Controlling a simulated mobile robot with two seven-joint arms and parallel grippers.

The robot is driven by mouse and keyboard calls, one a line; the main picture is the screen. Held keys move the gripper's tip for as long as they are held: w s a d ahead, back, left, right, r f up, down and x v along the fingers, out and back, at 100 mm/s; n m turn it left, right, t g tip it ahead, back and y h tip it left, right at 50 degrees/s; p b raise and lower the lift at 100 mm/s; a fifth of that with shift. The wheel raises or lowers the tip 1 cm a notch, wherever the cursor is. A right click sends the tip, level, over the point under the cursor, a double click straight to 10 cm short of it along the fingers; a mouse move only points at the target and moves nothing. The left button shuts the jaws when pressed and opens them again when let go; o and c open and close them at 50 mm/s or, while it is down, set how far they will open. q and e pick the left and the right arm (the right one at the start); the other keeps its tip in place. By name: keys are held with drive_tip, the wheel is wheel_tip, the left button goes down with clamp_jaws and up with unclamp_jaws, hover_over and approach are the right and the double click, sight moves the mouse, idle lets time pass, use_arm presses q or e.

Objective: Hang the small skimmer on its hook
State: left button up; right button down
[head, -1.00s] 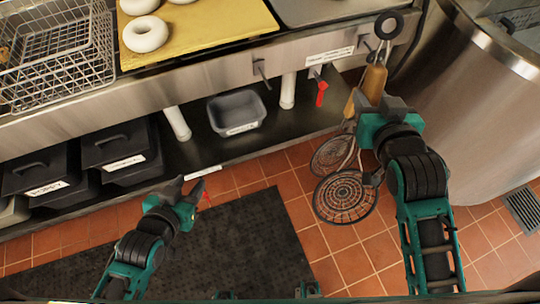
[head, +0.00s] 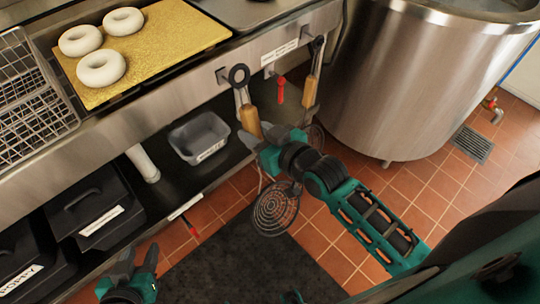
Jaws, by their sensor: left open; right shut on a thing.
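A skimmer with a wooden handle (head: 250,120), a dark ring at its top and a round mesh bowl (head: 275,210) hangs down in front of the counter edge. My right gripper (head: 264,142) is shut on it low on the handle. Its ring (head: 239,74) is close beside a metal hook (head: 222,76) on the counter front; I cannot tell whether it is around the hook. A second skimmer (head: 310,90) hangs at another hook further right, its lower part mostly hidden by my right arm. My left gripper (head: 131,268) is open and empty at the lower left.
A tray with bagels (head: 150,45) and a wire basket (head: 35,100) are on the counter. A grey bin (head: 199,137) and black lidded boxes (head: 90,205) sit on the shelf below. A large steel kettle (head: 405,80) stands right; a red handle (head: 281,89) hangs between the skimmers.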

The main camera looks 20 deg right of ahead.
drive_tip(key=w+d+f+b, duration=0.3)
drive_tip(key=d+f+b, duration=0.15)
drive_tip(key=f, duration=0.75)
use_arm(q)
drive_tip(key=shift+h, duration=0.5)
drive_tip(key=f+b, duration=0.1)
drive_tip(key=w+d+f+b, duration=0.1)
drive_tip(key=f, duration=0.1)
drive_tip(key=d+f+b, duration=0.1)
drive_tip(key=shift+w+d+f, duration=0.2)
drive_tip(key=shift+w+f, duration=0.2)
use_arm(e)
drive_tip(key=r+x, duration=0.1)
drive_tip(key=x, duration=0.8)
drive_tip(key=shift+w+d, duration=0.15)
drive_tip(key=shift+w, duration=0.35)
use_arm(q)
drive_tip(key=shift+s+f, duration=0.15)
drive_tip(key=shift+f, duration=0.05)
use_arm(e)
drive_tip(key=shift+f, duration=0.1)
drive_tip(key=c, duration=0.7)
unclamp_jaws()
drive_tip(key=shift+o, duration=0.3)
